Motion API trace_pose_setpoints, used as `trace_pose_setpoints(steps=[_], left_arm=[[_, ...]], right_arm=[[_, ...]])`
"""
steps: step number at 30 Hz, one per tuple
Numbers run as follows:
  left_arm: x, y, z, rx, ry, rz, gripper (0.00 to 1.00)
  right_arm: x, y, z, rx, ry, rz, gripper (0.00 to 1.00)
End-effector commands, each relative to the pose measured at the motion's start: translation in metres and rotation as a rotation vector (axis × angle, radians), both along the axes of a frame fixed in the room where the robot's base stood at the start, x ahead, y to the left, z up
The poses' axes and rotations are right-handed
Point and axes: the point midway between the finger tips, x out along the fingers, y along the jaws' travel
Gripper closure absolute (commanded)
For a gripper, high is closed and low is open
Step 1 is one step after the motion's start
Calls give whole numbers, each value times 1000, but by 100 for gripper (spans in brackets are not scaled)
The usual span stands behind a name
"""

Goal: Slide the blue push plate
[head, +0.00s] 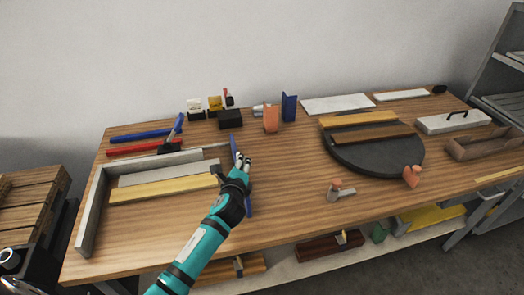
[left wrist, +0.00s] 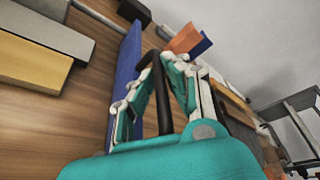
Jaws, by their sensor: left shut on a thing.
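The blue push plate (head: 233,143) stands upright on the wooden table at the open right end of a grey frame, seen nearly edge-on in the head view. In the left wrist view its broad blue face (left wrist: 126,65) shows beside my fingers. My left gripper (head: 244,162) is at the plate's right side, shut on its black handle (left wrist: 163,100). In the wrist view the handle passes between the two fingers of my left gripper (left wrist: 160,92). My wrist hides the middle of the plate in the head view. My right gripper is not in view.
Left of the plate, a yellow bar (head: 165,187) and a grey bar (head: 165,169) lie inside the grey frame (head: 95,205). A round dark board (head: 372,153) with two wooden strips is to the right. Bare tabletop lies between plate and board.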

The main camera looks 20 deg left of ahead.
Motion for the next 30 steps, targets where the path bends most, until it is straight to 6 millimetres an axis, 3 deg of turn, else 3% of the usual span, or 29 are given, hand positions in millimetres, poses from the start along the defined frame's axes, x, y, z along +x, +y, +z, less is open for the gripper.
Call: trace_pose_setpoints(steps=[1,6,12,28,29,30], left_arm=[[-10,13,3,5,8,2,100],[-32,47,1,2,5,2,100],[-49,72,0,2,3,2,100],[-55,82,-2,-1,2,4,100],[-55,82,-2,-1,2,4,84],[-55,82,-2,-1,1,3,79]], right_arm=[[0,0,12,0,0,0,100],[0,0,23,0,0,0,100],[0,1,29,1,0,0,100],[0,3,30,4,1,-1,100],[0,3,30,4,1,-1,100],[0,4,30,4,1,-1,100]])
